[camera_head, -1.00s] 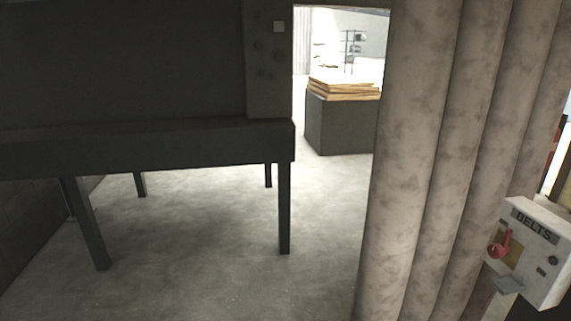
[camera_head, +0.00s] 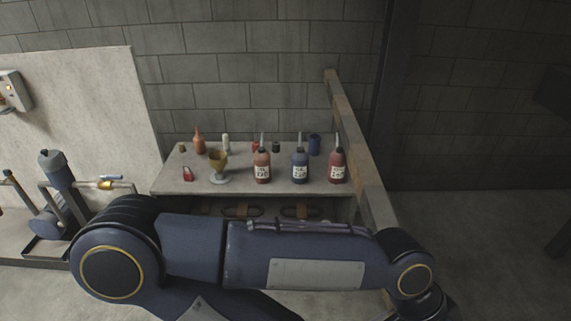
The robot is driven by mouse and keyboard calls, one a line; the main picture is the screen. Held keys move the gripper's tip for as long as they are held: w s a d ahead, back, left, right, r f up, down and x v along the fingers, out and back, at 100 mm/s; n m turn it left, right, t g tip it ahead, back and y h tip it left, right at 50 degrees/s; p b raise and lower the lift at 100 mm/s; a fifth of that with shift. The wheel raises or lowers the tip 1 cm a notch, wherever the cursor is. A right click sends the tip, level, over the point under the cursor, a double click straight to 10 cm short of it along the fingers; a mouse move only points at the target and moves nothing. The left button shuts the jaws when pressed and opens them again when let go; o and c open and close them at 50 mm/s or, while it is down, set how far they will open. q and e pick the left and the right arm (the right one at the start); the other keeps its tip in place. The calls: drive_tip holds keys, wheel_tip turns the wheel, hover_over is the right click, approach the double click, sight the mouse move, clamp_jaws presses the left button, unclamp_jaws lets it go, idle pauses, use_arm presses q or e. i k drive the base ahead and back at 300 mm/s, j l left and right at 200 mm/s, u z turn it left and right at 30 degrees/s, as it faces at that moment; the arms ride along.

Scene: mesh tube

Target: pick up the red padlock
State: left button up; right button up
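A small red object (camera_head: 187,174) with a pale patch stands near the left front of a grey bench top (camera_head: 240,184); it may be the red padlock, but it is too small to be sure. Another small red item (camera_head: 256,146) stands farther back, partly hidden behind a bottle. One of my arms lies across the lower picture in front of the bench, hiding much of its lower part. Neither of my grippers is in view.
A yellow funnel-like cup (camera_head: 218,166), an orange bottle (camera_head: 199,141) and labelled bottles, red-brown (camera_head: 262,167), blue (camera_head: 300,166) and dark red (camera_head: 337,166), stand on the bench. A beam (camera_head: 352,135) edges its right side. Pump-like equipment (camera_head: 58,180) stands left. Floor at right is clear.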

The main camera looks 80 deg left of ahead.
sight(188, 177)
drive_tip(key=j+u, duration=0.1)
drive_tip(key=u, duration=4)
drive_tip(key=i+l+u, duration=0.9)
drive_tip(key=i+l, duration=0.15)
drive_tip(key=l, duration=0.2)
drive_tip(key=i+l, duration=0.35)
drive_tip(key=l, duration=0.3)
drive_tip(key=i+l, duration=0.15)
drive_tip(key=l, duration=0.15)
